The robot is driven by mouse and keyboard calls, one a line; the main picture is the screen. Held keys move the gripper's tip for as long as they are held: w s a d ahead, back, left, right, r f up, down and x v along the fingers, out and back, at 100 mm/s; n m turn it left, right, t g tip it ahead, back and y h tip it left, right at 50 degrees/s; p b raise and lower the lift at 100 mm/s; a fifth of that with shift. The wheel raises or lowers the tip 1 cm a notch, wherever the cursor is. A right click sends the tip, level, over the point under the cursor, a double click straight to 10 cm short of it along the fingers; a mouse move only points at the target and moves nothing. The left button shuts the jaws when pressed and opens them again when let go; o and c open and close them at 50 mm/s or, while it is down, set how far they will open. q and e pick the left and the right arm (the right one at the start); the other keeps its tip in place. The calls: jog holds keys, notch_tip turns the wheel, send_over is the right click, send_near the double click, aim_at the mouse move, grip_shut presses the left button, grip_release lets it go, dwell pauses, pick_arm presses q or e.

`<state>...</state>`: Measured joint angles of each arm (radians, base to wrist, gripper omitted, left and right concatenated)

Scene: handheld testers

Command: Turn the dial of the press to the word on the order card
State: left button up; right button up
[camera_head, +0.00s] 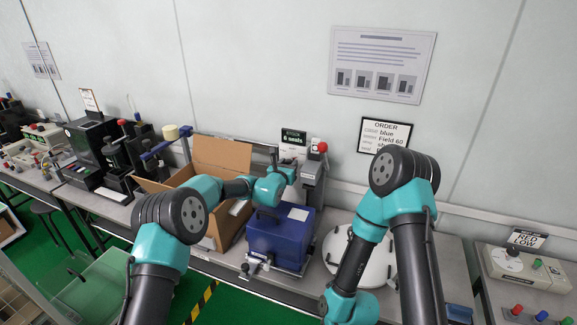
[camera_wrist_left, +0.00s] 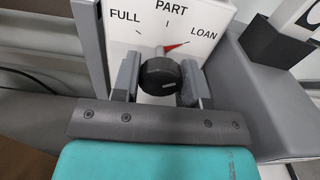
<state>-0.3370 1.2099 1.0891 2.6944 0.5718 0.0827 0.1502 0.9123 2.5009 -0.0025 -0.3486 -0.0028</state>
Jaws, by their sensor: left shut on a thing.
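The dial (camera_wrist_left: 162,72) is a black knob on a white plate marked FULL, PART and LOAN. Its red pointer (camera_wrist_left: 178,46) points to the upper right, toward LOAN. My left gripper (camera_wrist_left: 160,82) is shut on the knob, one finger on each side. In the head view my left gripper (camera_head: 291,170) is at the grey press (camera_head: 312,185), which has a red ball on top; the dial is hidden there. The order card (camera_head: 383,134) on the wall reads ORDER, blue, Field 60; its lowest line is partly covered by my right arm. My right gripper is not in view.
An open cardboard box (camera_head: 221,156) stands left of the press. A blue case (camera_head: 277,236) sits in front of it, close under my left forearm. A round white plate (camera_head: 382,268) lies right of the case. A tester with coloured buttons (camera_head: 530,268) is at far right.

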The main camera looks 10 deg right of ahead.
pick_arm(q)
jog(key=n, duration=0.5)
jog(key=shift+n, duration=0.3)
jog(key=n, duration=1.8)
jog(key=shift+r, duration=0.1)
jog(key=o, duration=0.9)
jog(key=shift+s, duration=0.15)
